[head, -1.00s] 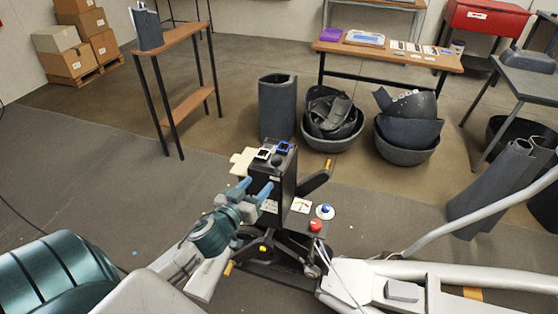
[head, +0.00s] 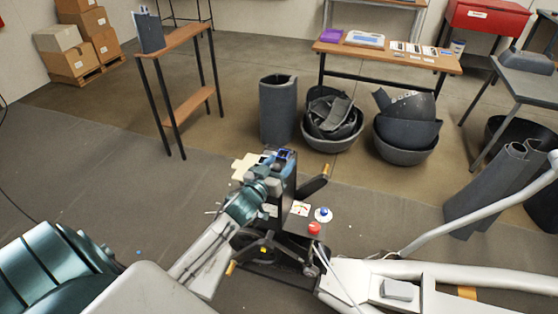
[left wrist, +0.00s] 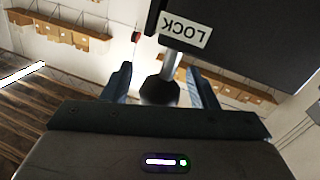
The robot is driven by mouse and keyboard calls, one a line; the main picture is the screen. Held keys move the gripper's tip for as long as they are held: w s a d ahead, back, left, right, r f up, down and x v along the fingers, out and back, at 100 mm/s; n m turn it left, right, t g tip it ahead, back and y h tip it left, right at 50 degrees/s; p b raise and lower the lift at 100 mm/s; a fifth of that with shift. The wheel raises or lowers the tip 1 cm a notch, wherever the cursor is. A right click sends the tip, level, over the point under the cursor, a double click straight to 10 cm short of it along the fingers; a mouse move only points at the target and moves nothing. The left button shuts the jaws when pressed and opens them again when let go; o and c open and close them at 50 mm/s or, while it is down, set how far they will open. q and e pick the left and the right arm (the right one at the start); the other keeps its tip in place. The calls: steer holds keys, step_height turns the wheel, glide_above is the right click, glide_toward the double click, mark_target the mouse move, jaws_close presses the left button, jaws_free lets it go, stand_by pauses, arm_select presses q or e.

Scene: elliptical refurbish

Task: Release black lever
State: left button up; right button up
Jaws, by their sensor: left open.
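The black lever's round knob (left wrist: 159,92) on a short metal shaft shows in the left wrist view, below a white LOCK label (left wrist: 186,28) on a dark housing. My left gripper (left wrist: 162,80) is open, with one finger on each side of the knob. Visible gaps separate the fingers from it. In the head view my left gripper (head: 268,165) is at the upper left side of the black machine housing (head: 290,181). The gripper and forearm hide the lever there. My right gripper is not in view.
Beside the housing are a red button (head: 314,228), a blue knob (head: 323,214) and an orange-tipped crank (head: 316,182). A grey machine frame (head: 450,276) runs to the right. A grey cylinder (head: 278,110) and bins of scrap (head: 333,118) stand behind.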

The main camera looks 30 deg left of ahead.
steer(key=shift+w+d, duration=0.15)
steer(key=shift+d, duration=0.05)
arm_select(q)
jaws_close()
step_height(320, 180, up, 3)
steer(key=shift+r+p, duration=0.1)
steer(key=shift+p, duration=0.9)
steer(key=shift+w, duration=0.15)
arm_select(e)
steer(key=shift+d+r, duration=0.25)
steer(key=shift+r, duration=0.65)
arm_select(q)
steer(key=shift+d, duration=0.1)
steer(key=shift+c, duration=0.7)
jaws_free()
steer(key=shift+o, duration=0.7)
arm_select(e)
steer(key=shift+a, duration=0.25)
